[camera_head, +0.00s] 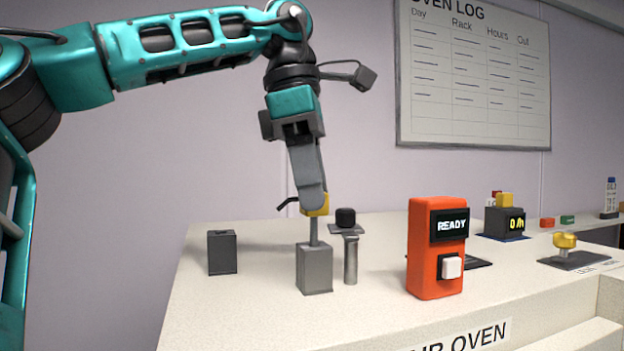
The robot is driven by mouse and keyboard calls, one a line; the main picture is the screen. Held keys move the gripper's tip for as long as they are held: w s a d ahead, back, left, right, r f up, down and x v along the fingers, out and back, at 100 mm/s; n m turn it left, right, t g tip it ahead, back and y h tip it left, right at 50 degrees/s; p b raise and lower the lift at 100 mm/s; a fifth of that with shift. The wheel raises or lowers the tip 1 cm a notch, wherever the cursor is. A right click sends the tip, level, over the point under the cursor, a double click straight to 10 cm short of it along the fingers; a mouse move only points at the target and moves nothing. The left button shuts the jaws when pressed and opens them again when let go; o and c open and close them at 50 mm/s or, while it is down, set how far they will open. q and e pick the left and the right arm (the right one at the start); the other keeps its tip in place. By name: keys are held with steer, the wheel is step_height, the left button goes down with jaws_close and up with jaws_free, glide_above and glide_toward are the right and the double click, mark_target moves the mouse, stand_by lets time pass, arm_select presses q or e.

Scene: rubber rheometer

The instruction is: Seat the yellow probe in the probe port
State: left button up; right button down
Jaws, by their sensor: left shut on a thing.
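My left gripper (312,200) comes down from above, shut on the yellow head of the probe (322,207). The fingers cover much of the head. The probe's thin grey shaft points down, close to upright, to the top of a grey block (314,270) on the white bench, which looks like the probe port. The shaft's lower end meets the block's top in this view; I cannot tell how deep it sits inside. My right gripper is not in view.
A metal post with a black knob (346,217) stands close right of the grey block. A dark block (222,252) stands left. An orange READY unit (437,248) is to the right, with a yellow knob on a dark plate (573,260) beyond. Front-centre bench (250,310) is clear.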

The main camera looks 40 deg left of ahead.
mark_target(312, 214)
arm_select(q)
steer(key=shift+f+b, duration=1.1)
steer(key=shift+f, duration=0.75)
steer(key=o, duration=1.1)
steer(key=shift+r, duration=0.1)
steer(key=shift+o, duration=0.2)
step_height(312, 214, up, 3)
steer(key=p, duration=0.3)
steer(key=shift+r+p, duration=0.65)
steer(key=shift+r, duration=0.35)
